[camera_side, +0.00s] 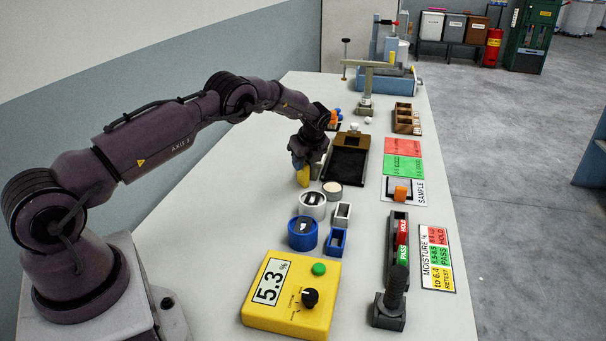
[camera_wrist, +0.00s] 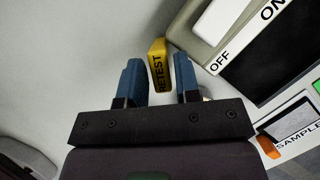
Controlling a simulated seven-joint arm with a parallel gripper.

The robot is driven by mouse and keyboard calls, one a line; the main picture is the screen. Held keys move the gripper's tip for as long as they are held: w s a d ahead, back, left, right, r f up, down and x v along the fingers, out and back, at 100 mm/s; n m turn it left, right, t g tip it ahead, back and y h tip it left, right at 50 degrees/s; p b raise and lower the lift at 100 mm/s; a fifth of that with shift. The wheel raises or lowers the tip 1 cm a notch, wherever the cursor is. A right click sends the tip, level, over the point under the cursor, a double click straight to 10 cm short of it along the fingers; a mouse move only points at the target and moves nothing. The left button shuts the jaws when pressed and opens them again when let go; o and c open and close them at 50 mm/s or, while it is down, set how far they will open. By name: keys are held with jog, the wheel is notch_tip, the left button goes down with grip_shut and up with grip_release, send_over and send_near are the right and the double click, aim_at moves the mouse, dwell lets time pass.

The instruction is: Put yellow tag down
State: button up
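The yellow tag (camera_side: 303,176), marked RETEST, shows below my fingertips in the side view. In the wrist view the yellow tag (camera_wrist: 158,66) lies between and just beyond the two blue fingers of my gripper (camera_wrist: 159,78). A narrow gap shows between the tag and the right finger; the left finger is close beside it. My gripper (camera_side: 299,164) is low over the table and looks open around the tag. Whether the tag's foot touches the table cannot be told. A dark tag rack (camera_side: 391,265) holds a red HOLD tag (camera_side: 402,232) and a green PASS tag (camera_side: 403,254).
A yellow meter (camera_side: 262,312) reads 5.3 %. A SAMPLE card (camera_side: 412,199) and moisture chart (camera_side: 437,285) lie right.

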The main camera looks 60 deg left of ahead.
grip_shut()
